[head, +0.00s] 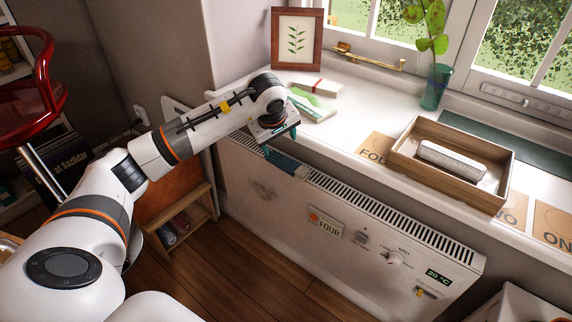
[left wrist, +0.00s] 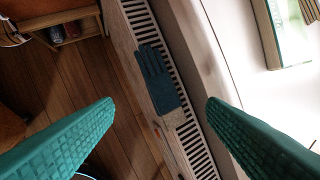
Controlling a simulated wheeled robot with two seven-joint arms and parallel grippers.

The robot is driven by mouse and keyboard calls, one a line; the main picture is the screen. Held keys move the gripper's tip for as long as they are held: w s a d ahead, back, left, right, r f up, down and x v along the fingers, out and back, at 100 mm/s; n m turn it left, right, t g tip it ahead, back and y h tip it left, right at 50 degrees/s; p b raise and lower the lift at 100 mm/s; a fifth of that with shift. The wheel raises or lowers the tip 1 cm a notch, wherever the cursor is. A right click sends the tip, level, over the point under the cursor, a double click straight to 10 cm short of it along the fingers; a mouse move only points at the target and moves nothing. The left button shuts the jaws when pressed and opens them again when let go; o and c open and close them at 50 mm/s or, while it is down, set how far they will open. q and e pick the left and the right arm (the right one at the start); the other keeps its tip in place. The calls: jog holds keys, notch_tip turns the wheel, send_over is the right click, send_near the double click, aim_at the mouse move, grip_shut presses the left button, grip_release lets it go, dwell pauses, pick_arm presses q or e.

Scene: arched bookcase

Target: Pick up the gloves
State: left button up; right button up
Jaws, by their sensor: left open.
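A dark teal glove (left wrist: 158,78), fingers pointing up in the picture, lies flat on the slotted top of the heater in the left wrist view. I cannot tell if it is one glove or a stacked pair. It also shows in the head view as a blue-grey shape (head: 287,165) on the heater's top edge, partly hidden by my gripper. My left gripper (head: 281,142) is open and empty above it. In the left wrist view the green fingertips (left wrist: 160,103) are spread on either side of the glove, apart from it. My right gripper is not in view.
The white heater (head: 345,235) stands below the windowsill (head: 352,100). On the sill are a framed leaf picture (head: 297,38), a green-and-white book (head: 312,106), a wooden tray (head: 395,165) and a vase (head: 434,88). A low wooden shelf (head: 185,222) stands left of the heater.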

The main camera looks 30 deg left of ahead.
pick_arm(q)
jog(key=b, duration=0.1)
send_over(285, 162)
jog(key=s, duration=0.2)
notch_tip(285, 162, down, 6)
jog(key=f, duration=0.2)
jog(key=w+f+b, duration=0.1)
jog(key=f, duration=0.1)
jog(key=shift+w+d, duration=0.1)
jog(key=shift+d, duration=0.15)
jog(key=shift+w+a+f, duration=0.1)
jog(key=shift+w+f, duration=0.05)
jog(key=shift+f, duration=0.1)
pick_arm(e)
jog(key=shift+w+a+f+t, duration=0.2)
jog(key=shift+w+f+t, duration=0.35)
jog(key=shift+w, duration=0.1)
pick_arm(q)
jog(key=c, duration=0.7)
